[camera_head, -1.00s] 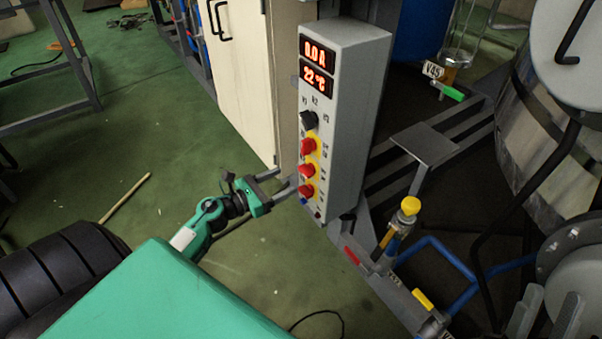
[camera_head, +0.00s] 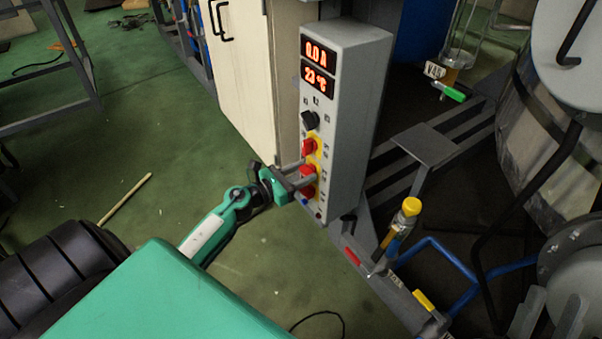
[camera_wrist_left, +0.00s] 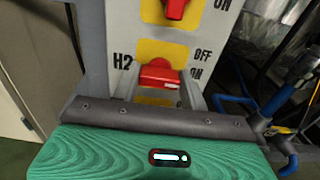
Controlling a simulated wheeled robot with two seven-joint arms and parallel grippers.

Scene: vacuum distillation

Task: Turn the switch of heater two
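The grey control box (camera_head: 350,120) has a black knob near the top and several red knobs on yellow patches below it. The red heater two switch (camera_wrist_left: 159,75) sits beside the "H2" label in the left wrist view, its handle lying sideways, with "OFF" and "ON" printed to its right. My left gripper (camera_head: 308,172) is at the box front, its two fingers apart, one on each side of this switch. Whether they touch it is unclear. My right gripper (camera_head: 549,312) is at the lower right of the head view, its fingers apart and empty.
Another red knob (camera_wrist_left: 175,8) is just above. The box display (camera_head: 317,65) reads 0.0 A and 23 °C. A yellow-capped valve (camera_head: 411,206) and blue pipes (camera_head: 450,262) stand right of the box. A cream cabinet (camera_head: 240,80) is behind it; green floor lies open to the left.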

